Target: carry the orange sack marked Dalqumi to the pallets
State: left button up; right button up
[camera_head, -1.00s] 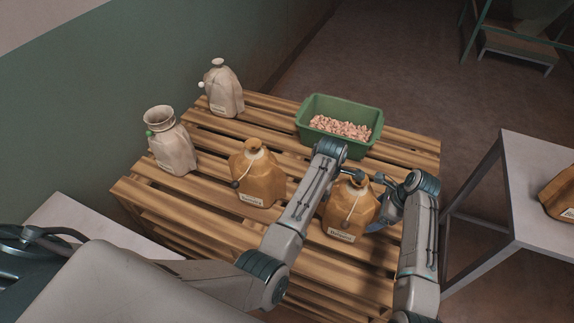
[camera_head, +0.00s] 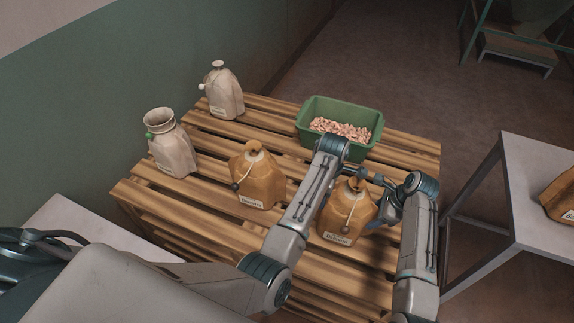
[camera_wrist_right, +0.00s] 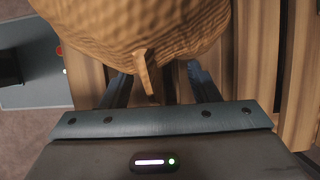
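The orange-brown sack (camera_head: 346,212) stands on the pallet in the head view. Its front label is too small to read surely. My left gripper (camera_head: 366,177) is at its top, partly hidden by my arm, so its fingers are not clear. My right gripper (camera_head: 384,212) is at its right side. In the right wrist view, its two fingers (camera_wrist_right: 155,88) stand apart with a tab of the sack (camera_wrist_right: 140,28) between them, and clear gaps on both sides. The fingertips are hidden under the sack. The slatted wooden pallets (camera_head: 222,213) lie underneath.
Another orange-brown sack (camera_head: 258,178) stands left of my left forearm. Two pale sacks (camera_head: 173,152) (camera_head: 224,94) stand farther left and back. A green bin (camera_head: 312,116) of nuts is behind. A table (camera_head: 530,180) with an orange sack (camera_head: 561,199) is at right.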

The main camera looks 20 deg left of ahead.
pick_arm(q)
notch_tip(320, 180, up, 10)
pick_arm(e)
jog(key=shift+s+d, duration=0.1)
jog(key=shift+d, duration=0.05)
jog(key=o, duration=0.8)
jog(key=shift+f, duration=0.1)
pick_arm(q)
jog(key=shift+a+f, duration=0.1)
pick_arm(e)
jog(key=v, duration=1.2)
